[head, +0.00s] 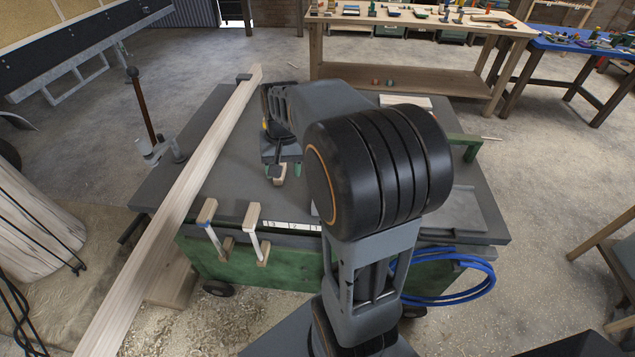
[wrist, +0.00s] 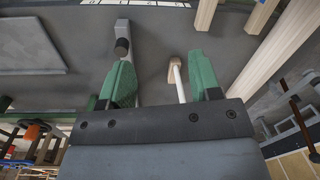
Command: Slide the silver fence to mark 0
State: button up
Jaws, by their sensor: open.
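My gripper (head: 283,169) is low over the dark grey bench top (head: 225,185), its jaws open. In the wrist view its green fingers (wrist: 161,60) are spread. A white rod with a wooden tip (wrist: 174,68) shows between the fingers. The number scale (wrist: 130,3) is at the top of the wrist view, with the bar's end close to its marks. It also shows at the bench's front edge in the head view (head: 291,225). My arm hides the bench beside it.
Two wood-tipped clamps (head: 254,215) (head: 207,211) stand at the front edge, left of the scale. A long wooden beam (head: 190,180) crosses the left side. A flat grey plate (head: 462,212) lies at right. A blue hose (head: 470,275) hangs below it.

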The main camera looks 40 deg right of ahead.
jog(key=w+d+f+m+g+y+p, duration=0.1)
jog(key=w+d+f+m+y+p, duration=0.15)
jog(key=d, duration=0.55)
jog(key=w+d+f+m+g+y+p, duration=0.1)
jog(key=w+d+f+m, duration=0.2)
jog(key=d, duration=0.5)
jog(key=shift+m, duration=0.45)
jog(key=x, duration=0.4)
jog(key=s+p+x, duration=0.1)
jog(key=x, duration=0.4)
jog(key=p+x, duration=0.1)
jog(key=x, duration=0.3)
jog(key=shift+s+d+f, duration=0.2)
jog(key=shift+s+f, duration=0.05)
jog(key=shift+s, duration=0.1)
jog(key=shift+h, duration=0.25)
grip_shut()
